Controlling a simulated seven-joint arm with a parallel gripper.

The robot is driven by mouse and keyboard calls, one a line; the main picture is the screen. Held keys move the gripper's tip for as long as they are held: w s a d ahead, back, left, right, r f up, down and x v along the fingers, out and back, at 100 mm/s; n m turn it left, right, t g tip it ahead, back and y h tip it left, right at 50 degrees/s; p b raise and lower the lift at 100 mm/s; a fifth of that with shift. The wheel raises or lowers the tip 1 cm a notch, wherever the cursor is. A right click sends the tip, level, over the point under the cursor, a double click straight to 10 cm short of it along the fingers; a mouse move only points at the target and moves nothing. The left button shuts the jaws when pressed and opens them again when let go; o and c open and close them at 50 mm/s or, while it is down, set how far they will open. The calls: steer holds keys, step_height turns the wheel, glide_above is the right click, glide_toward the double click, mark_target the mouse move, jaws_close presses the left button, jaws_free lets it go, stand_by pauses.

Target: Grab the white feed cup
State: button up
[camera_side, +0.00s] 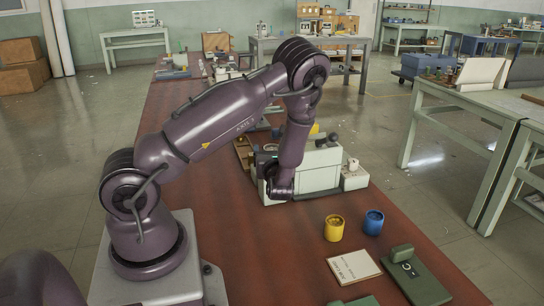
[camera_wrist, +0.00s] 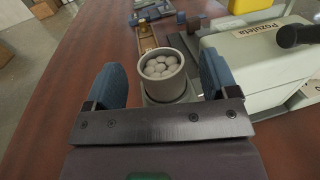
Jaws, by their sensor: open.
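In the wrist view a pale grey-white cup (camera_wrist: 163,87) stands upright, filled with white balls (camera_wrist: 161,66). It looks like the white feed cup. My gripper (camera_wrist: 160,60) is open, its blue fingers to the left and right of the cup. A gap shows on the left; on the right the finger is close to the cup, and I cannot tell whether it touches. In the side view my arm and the machine hide this cup, and the fingers cannot be made out at the arm's lower end.
A pale machine (camera_side: 316,166) stands close on the right of my gripper, with a black-knobbed lever (camera_wrist: 296,36) reaching over it.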

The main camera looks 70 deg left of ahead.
steer(key=shift+w+a, duration=0.25)
steer(key=shift+a, duration=0.9)
steer(key=c, duration=1)
steer(key=shift+r, duration=0.15)
